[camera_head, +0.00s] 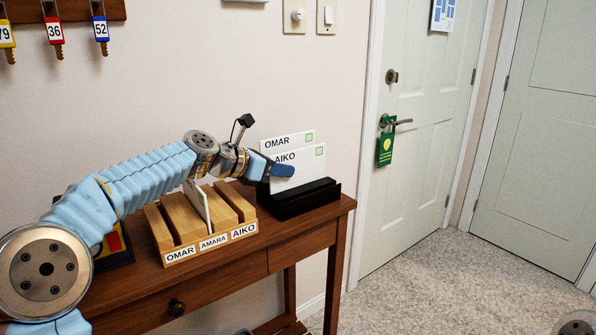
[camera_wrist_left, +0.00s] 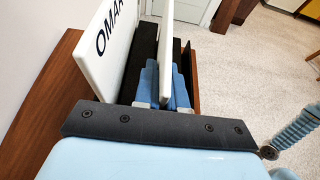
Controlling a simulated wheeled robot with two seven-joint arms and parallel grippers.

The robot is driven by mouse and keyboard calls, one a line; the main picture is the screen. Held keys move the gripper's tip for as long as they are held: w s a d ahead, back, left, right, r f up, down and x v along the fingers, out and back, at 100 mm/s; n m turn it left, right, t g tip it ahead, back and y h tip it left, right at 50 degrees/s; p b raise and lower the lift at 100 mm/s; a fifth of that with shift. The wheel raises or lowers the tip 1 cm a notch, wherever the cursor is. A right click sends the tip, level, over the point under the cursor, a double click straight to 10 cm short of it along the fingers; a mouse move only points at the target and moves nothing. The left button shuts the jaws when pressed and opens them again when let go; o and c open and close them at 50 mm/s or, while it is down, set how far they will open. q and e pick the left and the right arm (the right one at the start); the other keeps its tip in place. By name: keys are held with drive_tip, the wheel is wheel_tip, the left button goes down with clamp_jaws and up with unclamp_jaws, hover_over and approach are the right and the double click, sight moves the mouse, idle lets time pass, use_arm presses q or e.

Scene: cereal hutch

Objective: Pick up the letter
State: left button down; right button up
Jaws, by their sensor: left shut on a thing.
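The AIKO letter (camera_head: 310,160), a white card with a green stamp, stands upright at the black letter holder (camera_head: 308,203) on the table's right end. My left gripper (camera_head: 283,171) is shut on its left part, one blue finger across its front. In the left wrist view the AIKO letter (camera_wrist_left: 166,50) shows edge-on between the blue fingertips (camera_wrist_left: 165,85). The OMAR letter (camera_head: 290,140) stands just behind it, and in the wrist view (camera_wrist_left: 105,50) it is left of the fingers, apart from them. I cannot tell whether AIKO's lower edge is still in the slot. My right gripper is out of view.
A wooden sorter (camera_head: 187,240) labelled OMAR, AMARA and AIKO stands left of the holder, under my left arm. A white letter (camera_head: 196,204) leans in its middle slot. A dark object with red and yellow (camera_head: 115,243) is further left.

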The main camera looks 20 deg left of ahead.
use_arm(q)
drive_tip(key=shift+r, duration=0.65)
drive_tip(key=s+d+r, duration=0.3)
drive_tip(key=s+r, duration=0.8)
drive_tip(key=s, duration=0.2)
drive_tip(key=shift+s+d+r+p, duration=0.25)
drive_tip(key=shift+s+r+p, duration=0.05)
drive_tip(key=shift+r, duration=0.05)
